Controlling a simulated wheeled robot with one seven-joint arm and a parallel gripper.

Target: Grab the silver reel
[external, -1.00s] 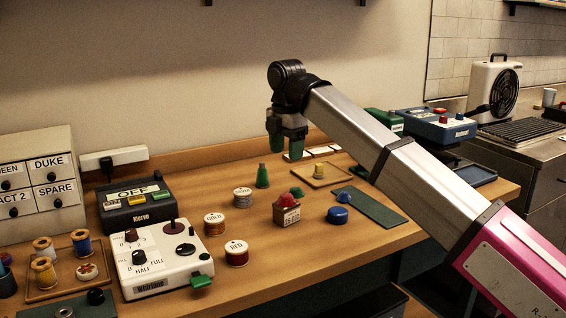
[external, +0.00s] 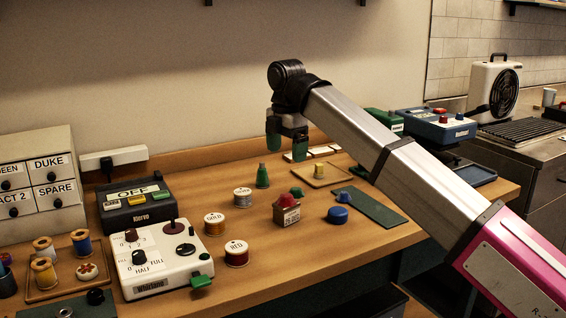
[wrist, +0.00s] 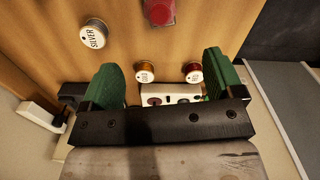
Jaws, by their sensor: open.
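The silver reel (external: 242,198) stands upright on the wooden table in the external view, with a white top and pale winding. In the wrist view the silver reel (wrist: 94,35) shows at the upper left, its top lettered SILVER. My gripper (external: 286,151) has green fingers and hangs above the back of the table, to the right of the reel and higher. In the wrist view my gripper (wrist: 160,75) is open with nothing between its fingers. The reel lies beyond the left finger, apart from it.
A gold reel (external: 214,222) and a red reel (external: 236,252) stand nearer the front. A green cone-shaped spool (external: 262,176) stands just behind the silver reel. A small box with a red top (external: 287,212) is to its right. A white control box (external: 163,262) is at the left.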

